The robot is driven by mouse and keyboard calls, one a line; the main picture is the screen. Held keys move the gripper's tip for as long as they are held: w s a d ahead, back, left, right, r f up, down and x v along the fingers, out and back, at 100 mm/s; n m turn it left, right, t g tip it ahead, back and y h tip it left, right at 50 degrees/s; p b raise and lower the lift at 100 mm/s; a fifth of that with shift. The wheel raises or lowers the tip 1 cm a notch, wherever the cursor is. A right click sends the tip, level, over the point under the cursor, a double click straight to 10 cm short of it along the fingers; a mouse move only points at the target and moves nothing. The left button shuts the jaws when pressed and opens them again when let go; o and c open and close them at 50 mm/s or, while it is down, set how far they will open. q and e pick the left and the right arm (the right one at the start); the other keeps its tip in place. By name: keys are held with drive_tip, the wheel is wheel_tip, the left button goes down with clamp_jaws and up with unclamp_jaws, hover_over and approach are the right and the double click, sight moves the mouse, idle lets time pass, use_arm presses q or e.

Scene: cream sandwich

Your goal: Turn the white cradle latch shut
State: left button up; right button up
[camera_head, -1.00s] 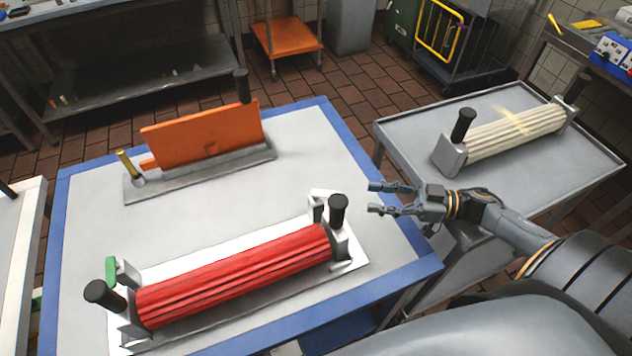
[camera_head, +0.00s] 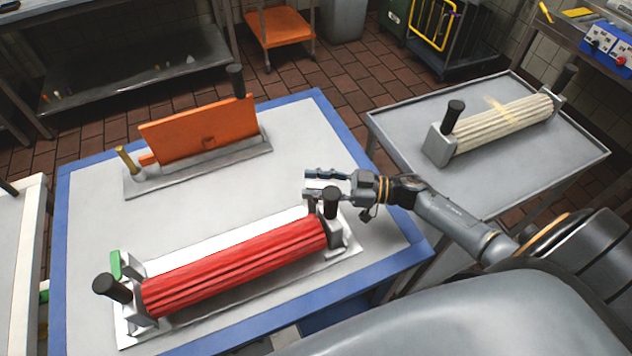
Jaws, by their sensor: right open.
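A red fluted roller (camera_head: 235,265) with black end handles lies in a white and grey cradle (camera_head: 335,262) on the blue-edged table. The white cradle latch (camera_head: 311,207) is at the cradle's right end, beside the roller's right handle (camera_head: 330,202), and is partly hidden by my gripper. My right gripper (camera_head: 311,183) is open, its fingers pointing left just above and behind the latch. I cannot tell whether a finger touches it. A green latch (camera_head: 116,264) stands up at the cradle's left end. My left gripper is out of view.
An orange scraper plate (camera_head: 195,132) on a grey base stands at the back of the table, with a brass-coloured handle (camera_head: 127,159). A cream roller (camera_head: 505,122) lies on the grey side table (camera_head: 560,160) to the right. The table between plate and cradle is clear.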

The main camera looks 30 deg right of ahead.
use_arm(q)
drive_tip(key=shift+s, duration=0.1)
use_arm(e)
clamp_jaws()
drive_tip(key=m+t+p, duration=0.1)
drive_tip(key=m+t+h+p, duration=0.1)
drive_tip(key=p, duration=0.1)
drive_tip(key=shift+s+a+r+h, duration=0.1)
drive_tip(key=shift+s+r+h, duration=0.05)
drive_tip(key=shift+r+h, duration=0.15)
drive_tip(key=shift+m+t+h+p, duration=0.3)
drive_tip(key=shift+t+p, duration=0.2)
drive_tip(key=shift+p, duration=0.1)
drive_tip(key=shift+f+m+t+h, duration=0.3)
drive_tip(key=shift+t+h, duration=0.1)
drive_tip(key=shift+h, duration=0.1)
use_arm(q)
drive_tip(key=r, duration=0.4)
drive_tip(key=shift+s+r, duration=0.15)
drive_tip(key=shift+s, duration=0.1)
use_arm(e)
unclamp_jaws()
